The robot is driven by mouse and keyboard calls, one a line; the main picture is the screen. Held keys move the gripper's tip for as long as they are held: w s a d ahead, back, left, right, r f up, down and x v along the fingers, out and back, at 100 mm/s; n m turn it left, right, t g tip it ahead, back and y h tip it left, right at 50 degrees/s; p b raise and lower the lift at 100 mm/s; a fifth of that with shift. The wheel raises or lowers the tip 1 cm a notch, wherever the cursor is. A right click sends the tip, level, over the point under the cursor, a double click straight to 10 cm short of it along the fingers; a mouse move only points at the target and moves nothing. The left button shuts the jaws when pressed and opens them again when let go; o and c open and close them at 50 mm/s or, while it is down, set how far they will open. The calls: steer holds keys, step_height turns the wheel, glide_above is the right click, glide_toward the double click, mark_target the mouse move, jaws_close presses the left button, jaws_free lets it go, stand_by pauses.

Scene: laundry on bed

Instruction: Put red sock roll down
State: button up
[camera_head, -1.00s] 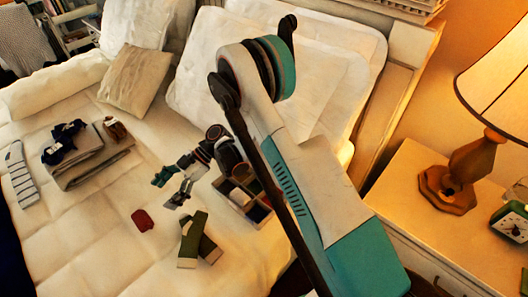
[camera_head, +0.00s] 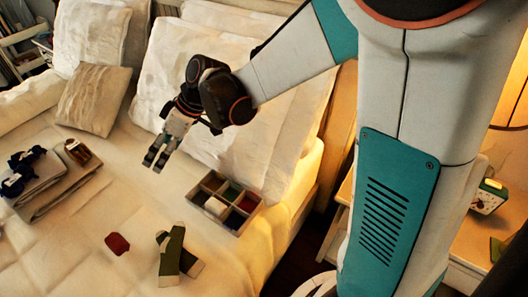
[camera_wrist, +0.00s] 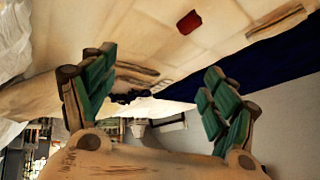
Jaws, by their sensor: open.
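The red sock roll (camera_head: 117,243) lies on the white bed cover, left of the green socks, apart from everything else. In the wrist view it shows as a small red shape (camera_wrist: 189,21) near the top. My gripper (camera_head: 155,160) is open and empty, raised above the bed near the pillows, up and to the right of the red roll. In the wrist view the open fingers (camera_wrist: 150,92) stand wide apart with nothing between them.
A divided box (camera_head: 262,209) with rolled items stands at the bed's right side. Crossed green socks (camera_head: 170,262) lie in front. Folded grey cloths (camera_head: 62,182) with dark and brown items lie at left. Pillows (camera_head: 92,98) line the back. A clock (camera_head: 488,197) is at right.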

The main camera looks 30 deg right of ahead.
steer(key=s+d+r+m+t+h, duration=0.2)
steer(key=s+d+m, duration=0.3)
steer(key=s+d, duration=0.4)
steer(key=s+d+r+m+t+h, duration=0.3)
steer(key=s+d+r+m+h, duration=0.2)
steer(key=s+d, duration=0.4)
steer(key=shift+s+d, duration=0.15)
steer(key=shift+d, duration=0.6)
